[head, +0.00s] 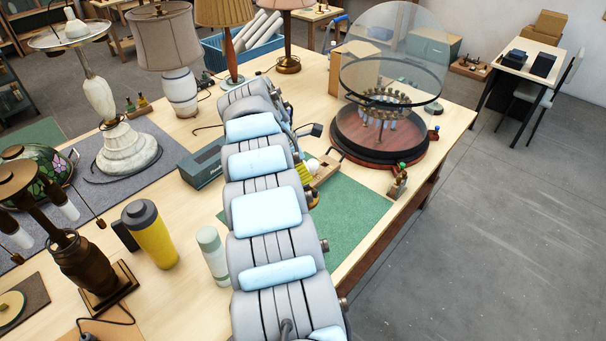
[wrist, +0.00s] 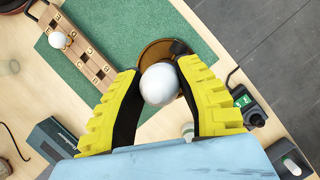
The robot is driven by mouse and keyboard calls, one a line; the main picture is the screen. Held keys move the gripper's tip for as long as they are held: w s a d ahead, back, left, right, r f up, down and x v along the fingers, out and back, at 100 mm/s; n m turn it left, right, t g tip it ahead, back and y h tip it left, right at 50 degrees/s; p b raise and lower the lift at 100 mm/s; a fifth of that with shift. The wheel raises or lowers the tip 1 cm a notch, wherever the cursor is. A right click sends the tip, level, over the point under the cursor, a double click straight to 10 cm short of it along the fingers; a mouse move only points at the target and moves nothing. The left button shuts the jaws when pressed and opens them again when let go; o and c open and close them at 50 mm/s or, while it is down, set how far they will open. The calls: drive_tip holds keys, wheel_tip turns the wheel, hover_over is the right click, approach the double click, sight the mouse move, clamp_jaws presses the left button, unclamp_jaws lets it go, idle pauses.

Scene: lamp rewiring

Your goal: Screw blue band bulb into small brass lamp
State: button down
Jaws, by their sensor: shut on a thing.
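My gripper (wrist: 163,90) has its yellow fingers closed around a round white bulb (wrist: 159,84) in the wrist view. No blue band shows on the visible side of the bulb. A round brass-coloured piece (wrist: 153,53), perhaps the small brass lamp, lies behind the bulb over the green mat. The bulb and fingers hide part of it, and I cannot tell whether bulb and brass touch. In the head view my arm covers most of the gripper, and a bit of yellow finger (head: 302,174) shows beside the mat.
A wooden bulb rack (wrist: 83,52) with another white bulb (wrist: 57,40) stands on the green mat (head: 350,222). A grey-green box (head: 203,163), a yellow tumbler (head: 152,236) and larger lamps stand to the left.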

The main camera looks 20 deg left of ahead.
drive_tip(key=shift+c, duration=1.3)
unclamp_jaws()
